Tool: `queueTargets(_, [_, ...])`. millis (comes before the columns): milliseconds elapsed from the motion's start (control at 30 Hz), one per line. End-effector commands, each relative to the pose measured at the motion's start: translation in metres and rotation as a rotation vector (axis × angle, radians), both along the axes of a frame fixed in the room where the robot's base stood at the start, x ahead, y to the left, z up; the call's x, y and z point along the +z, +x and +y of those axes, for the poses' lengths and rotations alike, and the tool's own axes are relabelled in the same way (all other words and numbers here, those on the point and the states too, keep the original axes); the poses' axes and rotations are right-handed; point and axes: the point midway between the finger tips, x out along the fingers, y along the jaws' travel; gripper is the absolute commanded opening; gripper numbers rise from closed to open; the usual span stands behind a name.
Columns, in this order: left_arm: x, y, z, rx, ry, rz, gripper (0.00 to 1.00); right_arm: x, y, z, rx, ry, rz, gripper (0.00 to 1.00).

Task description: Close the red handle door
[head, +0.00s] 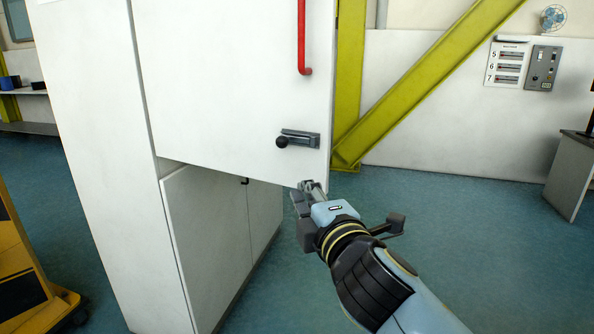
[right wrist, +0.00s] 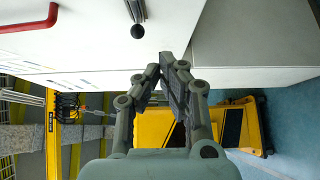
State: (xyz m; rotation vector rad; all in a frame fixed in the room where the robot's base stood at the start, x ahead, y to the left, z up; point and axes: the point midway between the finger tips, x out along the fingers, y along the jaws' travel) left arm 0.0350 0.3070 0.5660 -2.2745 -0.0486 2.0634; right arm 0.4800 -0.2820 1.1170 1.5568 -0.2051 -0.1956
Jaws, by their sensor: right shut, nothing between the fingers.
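The white door (head: 225,75) with a red handle (head: 302,45) stands swung out from the tall white cabinet (head: 90,120). Its lower edge slants outward beyond the lower cabinet front. A grey latch with a black ball knob (head: 297,139) is below the handle. My right gripper (head: 311,187) is shut and empty at the door's lower free corner; I cannot tell whether it touches. In the right wrist view the shut fingers (right wrist: 168,65) are close to the white door (right wrist: 85,45), with the red handle (right wrist: 32,24) at upper left and the knob (right wrist: 137,30) above.
Lower cabinet doors (head: 210,235) below the red-handled door look shut. A yellow-green steel beam (head: 425,85) stands behind on the right. A yellow cart (head: 25,265) is at the left. A grey cabinet (head: 572,175) is at the far right. The blue-green floor (head: 480,225) is clear around my right arm.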

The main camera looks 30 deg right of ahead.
Motion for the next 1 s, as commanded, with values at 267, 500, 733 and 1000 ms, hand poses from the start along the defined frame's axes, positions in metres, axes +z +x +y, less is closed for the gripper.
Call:
queueTargets(267, [0.008, 0.012, -0.008, 0.003, -0.009, -0.018, 0.40, 0.002, 0.040, -0.010, 0.000, -0.001, 0.000, 0.00])
queueTargets(500, [0.011, 0.004, 0.000, 0.000, 0.000, -0.006, 0.40, 0.001, 0.090, -0.023, 0.000, 0.000, 0.001, 0.00])
queueTargets(733, [0.015, 0.001, 0.001, 0.000, 0.001, 0.000, 0.40, 0.000, 0.110, -0.050, 0.000, -0.001, 0.003, 0.00])
queueTargets(1000, [0.016, 0.001, 0.001, 0.000, 0.001, -0.001, 0.40, 0.000, 0.116, -0.059, 0.000, 0.003, 0.002, 0.00])
